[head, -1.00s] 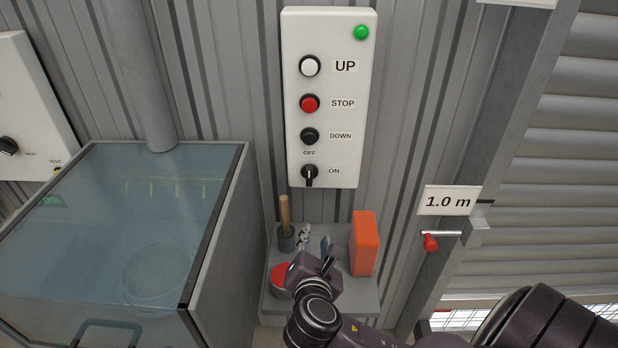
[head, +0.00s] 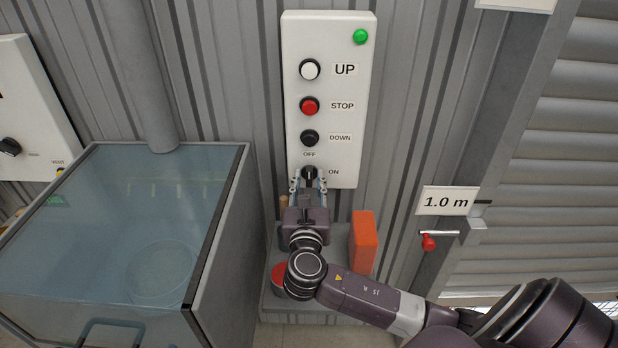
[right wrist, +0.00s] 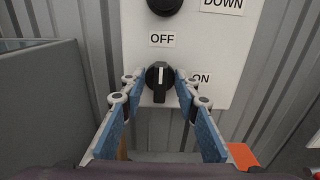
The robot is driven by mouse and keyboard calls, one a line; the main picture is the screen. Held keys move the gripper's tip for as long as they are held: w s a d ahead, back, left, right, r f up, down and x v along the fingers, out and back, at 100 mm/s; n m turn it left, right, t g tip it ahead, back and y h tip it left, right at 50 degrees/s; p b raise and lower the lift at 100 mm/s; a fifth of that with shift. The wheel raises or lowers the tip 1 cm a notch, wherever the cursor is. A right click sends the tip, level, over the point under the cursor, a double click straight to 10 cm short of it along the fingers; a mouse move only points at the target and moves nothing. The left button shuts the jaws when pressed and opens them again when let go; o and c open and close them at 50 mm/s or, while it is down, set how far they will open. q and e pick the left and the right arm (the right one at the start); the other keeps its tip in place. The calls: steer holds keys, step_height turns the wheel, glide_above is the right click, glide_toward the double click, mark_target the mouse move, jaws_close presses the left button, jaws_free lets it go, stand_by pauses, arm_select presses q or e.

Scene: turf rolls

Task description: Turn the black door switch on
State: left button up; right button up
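The black door switch (head: 309,173) is the lowest control on the white panel (head: 345,60). It also shows in the right wrist view (right wrist: 159,82), with its handle upright. An OFF label sits above it and an ON label to its right. My right gripper (head: 309,180) is below the switch, pointing up at it. In the right wrist view the blue-padded fingers (right wrist: 161,88) are open, one on each side of the knob. A small gap shows on each side; whether a tip touches the panel I cannot tell. My left gripper is not in view.
A shelf (head: 300,312) below holds an orange block (head: 362,242) and a red-topped item (head: 278,272). A glass-topped cabinet (head: 110,215) stands left. A red-handled lever (head: 429,242) and the shutter (head: 560,200) are right. A green lamp (head: 360,37) is on the panel.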

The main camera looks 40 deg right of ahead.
jaws_close()
stand_by(0.5)
steer(key=m, duration=0.3)
steer(key=shift+d+f+m, duration=0.1)
steer(key=shift+m, duration=0.2)
steer(key=m+b, duration=0.1)
steer(key=m, duration=0.2)
steer(key=shift+f+m, duration=0.1)
steer(key=shift+m, duration=0.2)
steer(key=m+b, duration=0.2)
steer(key=m, duration=0.3)
steer(key=shift+s+d+f+m+b, duration=0.1)
steer(key=shift+m+b, duration=0.2)
steer(key=shift+b, duration=0.1)
steer(key=m+b, duration=0.2)
steer(key=m, duration=0.3)
